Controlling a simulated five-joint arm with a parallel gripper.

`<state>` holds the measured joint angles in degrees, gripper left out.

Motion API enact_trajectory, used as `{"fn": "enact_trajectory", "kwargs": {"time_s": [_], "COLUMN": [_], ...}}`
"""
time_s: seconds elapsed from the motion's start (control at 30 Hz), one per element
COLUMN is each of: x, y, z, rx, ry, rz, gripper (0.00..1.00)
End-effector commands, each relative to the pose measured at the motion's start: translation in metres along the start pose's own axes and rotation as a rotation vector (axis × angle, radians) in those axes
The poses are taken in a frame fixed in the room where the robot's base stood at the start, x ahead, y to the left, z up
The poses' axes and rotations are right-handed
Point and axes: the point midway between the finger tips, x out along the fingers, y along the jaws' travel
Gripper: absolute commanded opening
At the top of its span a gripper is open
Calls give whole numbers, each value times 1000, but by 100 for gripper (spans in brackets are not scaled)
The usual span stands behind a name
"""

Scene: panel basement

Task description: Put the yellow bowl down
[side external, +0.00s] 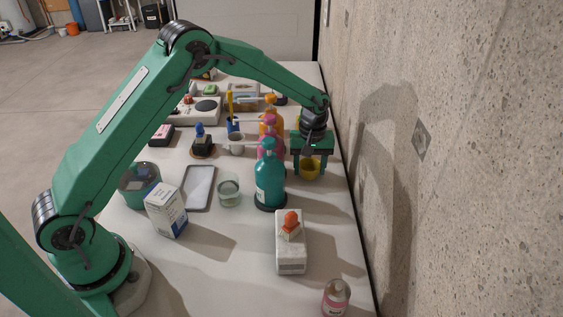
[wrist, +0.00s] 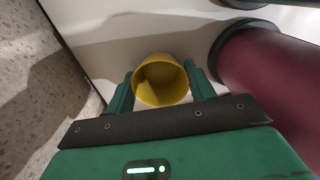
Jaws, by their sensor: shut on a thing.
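The yellow bowl (side external: 309,169) is at the far right side of the white table, near the wall, in the side view. My gripper (side external: 312,158) is above it, pointing down, with the bowl between its fingers. In the wrist view the yellow bowl (wrist: 161,80) sits between the two green fingers of my gripper (wrist: 160,88), and its open inside faces the camera. My gripper is shut on it. I cannot tell whether the bowl's underside touches the table.
A dark red bottle (wrist: 270,80) stands close beside my gripper in the wrist view. A teal bottle (side external: 269,183) and a pink bottle (side external: 267,141) stand left of the bowl. The wall (side external: 460,150) is close on the right.

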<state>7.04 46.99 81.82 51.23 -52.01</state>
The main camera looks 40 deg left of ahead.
Motion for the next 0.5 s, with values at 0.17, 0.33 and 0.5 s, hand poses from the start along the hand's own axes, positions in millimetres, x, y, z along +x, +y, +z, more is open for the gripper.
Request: {"fn": "enact_trajectory", "kwargs": {"time_s": [0.17, 0.33, 0.5], "x": [0, 2, 3], "y": [0, 0, 0], "z": [0, 0, 0], "rx": [0, 0, 0], "ry": [1, 0, 1], "rz": [1, 1, 1], "gripper": [28, 28, 76]}}
